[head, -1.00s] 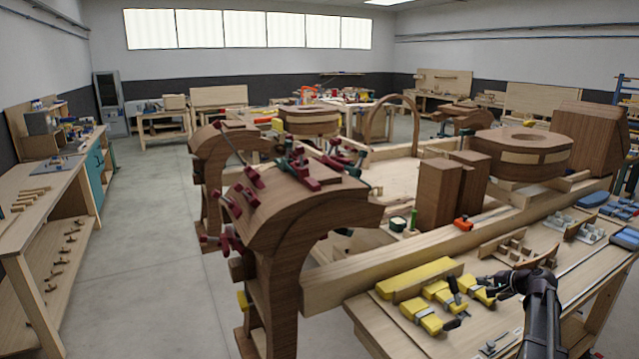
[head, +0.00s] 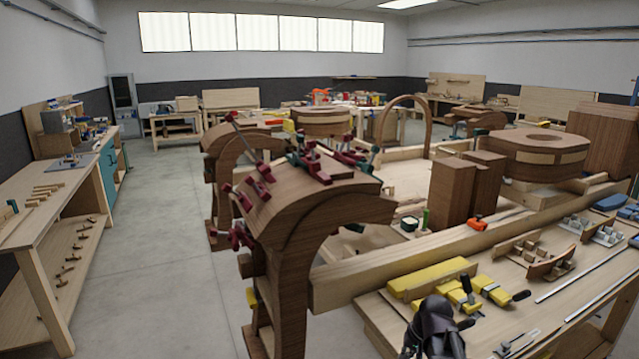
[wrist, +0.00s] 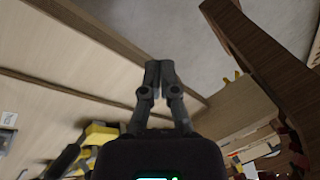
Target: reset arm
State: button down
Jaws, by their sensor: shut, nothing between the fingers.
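My gripper shows in the wrist view (wrist: 158,72) with its two dark fingers together and nothing between them. In that view it is over the edge of the wooden workbench, with grey floor beyond. In the head view my dark arm (head: 435,325) rises at the bottom, right of centre, in front of the yellow clamps; the fingertips cannot be made out there.
The workbench (head: 560,300) carries yellow clamps (head: 458,296), a yellow block (head: 430,277) and metal tools. A curved wooden chair form (head: 310,205) with red clamps stands just left of my arm. Open floor (head: 170,260) lies at the left.

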jog(key=s+a+f+n+g+h+b, duration=0.1)
jog(key=s+a+f+n+h, duration=0.1)
jog(key=s+a, duration=0.3)
jog(key=s, duration=0.3)
jog(key=shift+s+n+g+h, duration=0.3)
jog(key=shift+s+n+h, duration=0.05)
jog(key=shift+n+h, duration=0.05)
dwell(0.9)
